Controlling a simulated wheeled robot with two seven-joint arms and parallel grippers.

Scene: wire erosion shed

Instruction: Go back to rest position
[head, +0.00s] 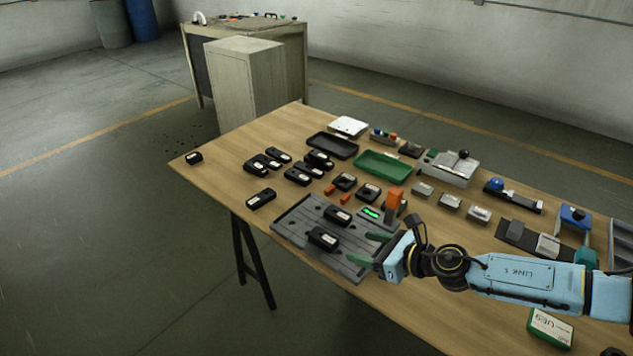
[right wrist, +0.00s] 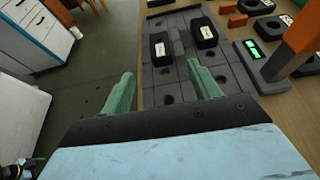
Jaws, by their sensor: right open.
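My right gripper (head: 366,248) comes in from the right in the head view, at the front edge of a grey slotted plate (head: 293,218). Its green fingers are apart and empty; they also show in the right wrist view (right wrist: 163,92). Two black labelled blocks lie on the plate: a front block (head: 322,239) and a back block (head: 339,215). In the right wrist view both blocks, one (right wrist: 160,46) at left and one (right wrist: 204,33) at right, lie beyond the fingertips, apart from them. My left gripper is not in view.
An orange-topped gauge (head: 395,200) with a green display stands behind my right gripper. Several black blocks, a black tray (head: 332,146) and a green tray (head: 383,164) lie farther back on the wooden table (head: 225,168).

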